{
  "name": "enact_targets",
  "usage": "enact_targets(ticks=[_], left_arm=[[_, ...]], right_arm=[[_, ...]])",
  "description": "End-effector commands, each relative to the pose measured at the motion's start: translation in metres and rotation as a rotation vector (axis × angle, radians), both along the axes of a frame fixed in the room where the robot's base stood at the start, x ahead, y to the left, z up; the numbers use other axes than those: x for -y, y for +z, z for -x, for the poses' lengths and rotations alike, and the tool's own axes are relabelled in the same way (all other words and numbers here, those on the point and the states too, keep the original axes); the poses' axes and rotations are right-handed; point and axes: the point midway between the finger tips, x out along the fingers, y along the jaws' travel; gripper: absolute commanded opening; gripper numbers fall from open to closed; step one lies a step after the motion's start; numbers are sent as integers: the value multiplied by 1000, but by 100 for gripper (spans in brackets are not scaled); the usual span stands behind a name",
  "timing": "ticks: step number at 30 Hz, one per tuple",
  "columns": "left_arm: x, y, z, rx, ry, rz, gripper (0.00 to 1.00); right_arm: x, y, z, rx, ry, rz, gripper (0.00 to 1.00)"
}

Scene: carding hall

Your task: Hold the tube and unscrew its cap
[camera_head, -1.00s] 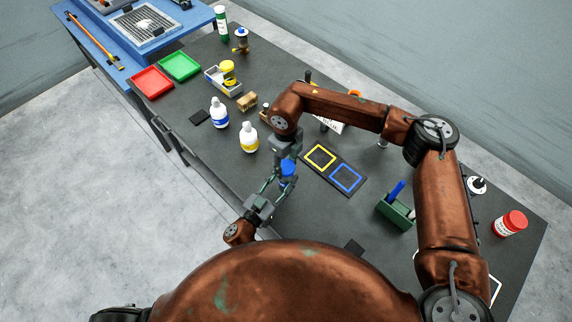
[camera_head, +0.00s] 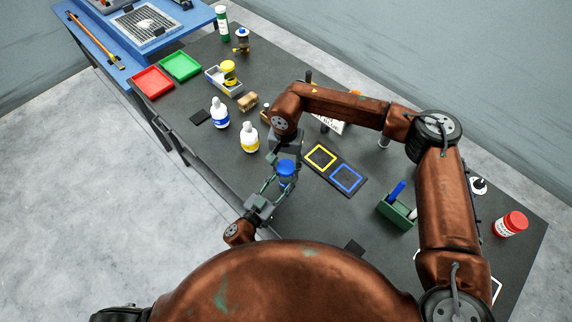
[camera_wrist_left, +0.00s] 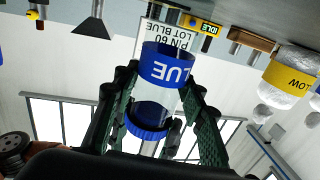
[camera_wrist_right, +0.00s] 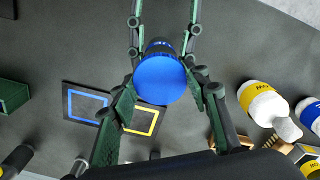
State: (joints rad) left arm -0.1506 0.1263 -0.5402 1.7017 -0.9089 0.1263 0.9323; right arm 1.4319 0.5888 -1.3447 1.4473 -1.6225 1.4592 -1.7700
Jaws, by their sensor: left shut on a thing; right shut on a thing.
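The tube (camera_wrist_left: 160,100) is clear with a blue label band, and shows upright between my grippers at the front edge of the bench. Its round blue cap (camera_head: 287,167) is on top; the right wrist view shows the cap (camera_wrist_right: 160,80) from above. My left gripper (camera_head: 281,185) is shut on the tube's body from the near side. My right gripper (camera_wrist_right: 160,88) is shut on the cap, with a finger on each side of it. Whether the cap's thread is loose cannot be told. The tube's lower part is hidden in the head view.
A yellow-label bottle (camera_head: 249,138) and a blue-label bottle (camera_head: 219,114) stand left of the grippers. A dark pad (camera_head: 320,172) with yellow and blue squares lies to the right. A green holder (camera_head: 396,211) and a red-capped jar (camera_head: 511,224) stand farther right.

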Motion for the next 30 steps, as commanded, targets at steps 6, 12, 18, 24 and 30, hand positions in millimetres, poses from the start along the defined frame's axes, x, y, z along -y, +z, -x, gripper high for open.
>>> enact_targets(ticks=[6,12,18,24,30], left_arm=[[-1,1,0,1,2,1,0],[0,0,0,1,1,1,0],[0,0,0,1,0,1,0],[0,1,0,1,0,0,0],[0,1,0,1,-1,0,0]], right_arm=[[2,0,0,-1,244,4,14],[3,-1,-1,-1,237,7,14],[2,0,0,-1,237,5,14],[2,0,0,-1,236,4,14],[1,4,0,1,236,3,14]])
